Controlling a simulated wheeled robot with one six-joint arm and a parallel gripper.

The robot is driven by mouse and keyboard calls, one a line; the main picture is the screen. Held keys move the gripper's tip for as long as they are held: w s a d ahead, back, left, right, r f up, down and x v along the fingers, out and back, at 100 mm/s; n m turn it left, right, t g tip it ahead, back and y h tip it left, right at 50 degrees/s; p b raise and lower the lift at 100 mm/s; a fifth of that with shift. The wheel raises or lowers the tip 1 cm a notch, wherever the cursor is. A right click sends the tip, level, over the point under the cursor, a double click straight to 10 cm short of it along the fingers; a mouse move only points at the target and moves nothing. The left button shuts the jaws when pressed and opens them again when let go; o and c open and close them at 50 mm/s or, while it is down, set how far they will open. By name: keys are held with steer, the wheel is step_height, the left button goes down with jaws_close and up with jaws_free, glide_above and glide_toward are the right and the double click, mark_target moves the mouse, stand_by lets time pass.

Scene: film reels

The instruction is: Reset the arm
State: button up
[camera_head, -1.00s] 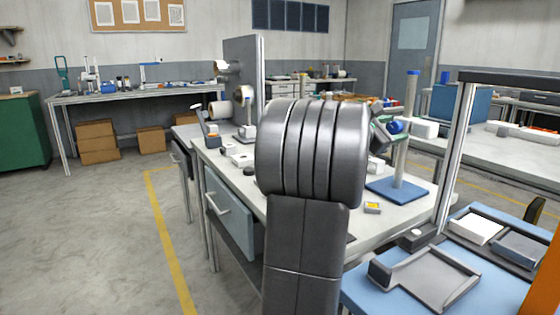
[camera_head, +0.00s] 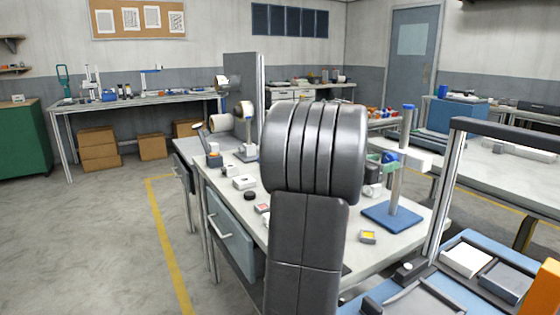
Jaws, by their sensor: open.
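My arm (camera_head: 315,155) stands upright in the middle of the view, its grey ribbed joint on top of a dark grey link. It covers part of the workbench (camera_head: 385,247) behind it. My gripper does not show; it may be hidden behind the arm. I cannot see whether anything is near it.
A blue-based post stand (camera_head: 391,217) and a small yellow-topped box (camera_head: 367,237) are on the bench to the right of my arm. A metal-framed blue table (camera_head: 350,308) is at the lower right, with a white-topped tray (camera_head: 466,261). The floor (camera_head: 90,240) at left is open.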

steer(key=v, duration=1)
steer(key=shift+a+p, duration=0.3)
steer(key=shift+p, duration=0.1)
steer(key=shift+s+f, duration=0.1)
steer(key=shift+s, duration=0.1)
